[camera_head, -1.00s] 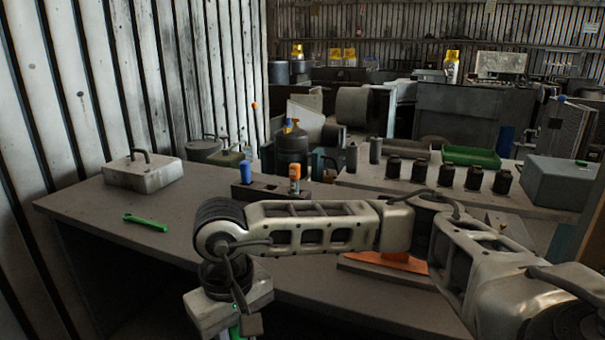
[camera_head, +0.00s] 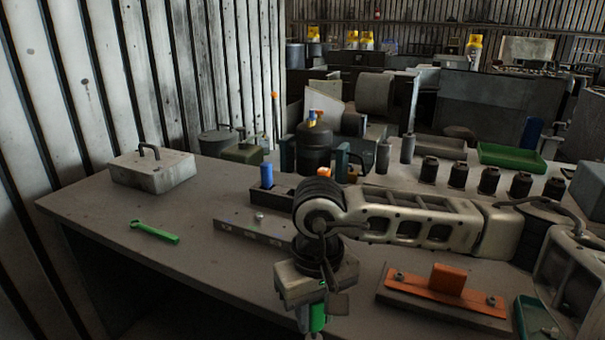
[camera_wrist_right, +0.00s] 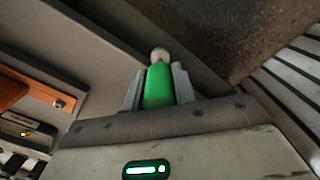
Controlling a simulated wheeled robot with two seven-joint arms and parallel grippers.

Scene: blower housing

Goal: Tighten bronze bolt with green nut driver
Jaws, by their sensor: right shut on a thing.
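My right gripper (camera_head: 316,310) points down near the table's front edge. It is shut on the green nut driver (camera_head: 318,320), which also shows in the right wrist view (camera_wrist_right: 158,88) as a green handle between the fingers with a pale rounded end. An orange bracket (camera_head: 446,290) on a flat plate lies to the right of the gripper, apart from it. Small bolt heads (camera_head: 399,277) show on the bracket; I cannot tell which bolt is bronze. A grey bar (camera_head: 235,228) with a shiny round bolt head (camera_head: 259,216) lies behind the gripper. My left gripper is out of view.
A green wrench (camera_head: 155,232) and a grey block with a handle (camera_head: 152,170) lie on the left of the table (camera_head: 100,205). A dark holder with a blue-handled tool (camera_head: 267,174) stands behind the grey bar. Several dark cylinders (camera_head: 458,176) and a green tray (camera_head: 512,157) are at the back right.

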